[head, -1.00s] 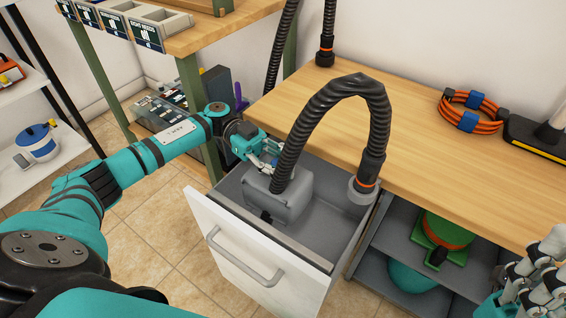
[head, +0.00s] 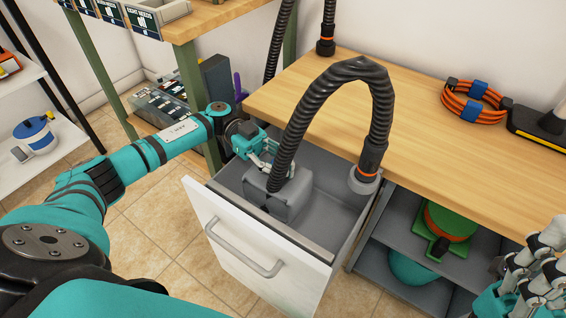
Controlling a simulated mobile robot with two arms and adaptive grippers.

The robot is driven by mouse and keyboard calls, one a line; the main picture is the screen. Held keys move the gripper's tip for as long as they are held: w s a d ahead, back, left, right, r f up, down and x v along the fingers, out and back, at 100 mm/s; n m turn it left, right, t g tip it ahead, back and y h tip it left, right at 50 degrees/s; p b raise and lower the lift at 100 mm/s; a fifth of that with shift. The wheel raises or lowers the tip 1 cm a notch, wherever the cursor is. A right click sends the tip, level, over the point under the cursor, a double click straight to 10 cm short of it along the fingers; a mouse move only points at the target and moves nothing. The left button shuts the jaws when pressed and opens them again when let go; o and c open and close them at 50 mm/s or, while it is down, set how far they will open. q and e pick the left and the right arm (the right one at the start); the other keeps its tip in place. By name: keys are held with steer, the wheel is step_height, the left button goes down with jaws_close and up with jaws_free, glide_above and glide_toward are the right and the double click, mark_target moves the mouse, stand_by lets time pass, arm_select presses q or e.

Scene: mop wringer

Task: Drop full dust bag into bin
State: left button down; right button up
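No thing that I can surely name as a dust bag shows. A grey box-like container (head: 291,200) sits in the open drawer (head: 325,206), with a black ribbed hose (head: 311,112) arching over it; the hose's near end comes down at the container. My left gripper (head: 265,163) reaches over the drawer's back left part, at the container's upper left edge. Its fingers are small and partly hidden, so I cannot tell whether they are open or hold anything. My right gripper (head: 528,275) is at the lower right edge, partly cut off, its finger state unclear.
The wooden worktop (head: 430,140) carries a coiled orange cable (head: 473,102) and a black tool head (head: 540,128). The white drawer front (head: 250,245) stands out over the tiled floor. A green and orange item (head: 446,222) lies on the grey shelf at right. A shelf stands at left.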

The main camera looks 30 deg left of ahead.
mark_target(283, 178)
arm_select(q)
steer(key=shift+f+b, duration=0.95)
steer(key=shift+f, duration=0.9)
steer(key=c, duration=1.3)
jaws_free()
steer(key=shift+c, duration=0.2)
steer(key=shift+r, duration=0.1)
step_height(283, 178, up, 10)
steer(key=shift+f, duration=0.1)
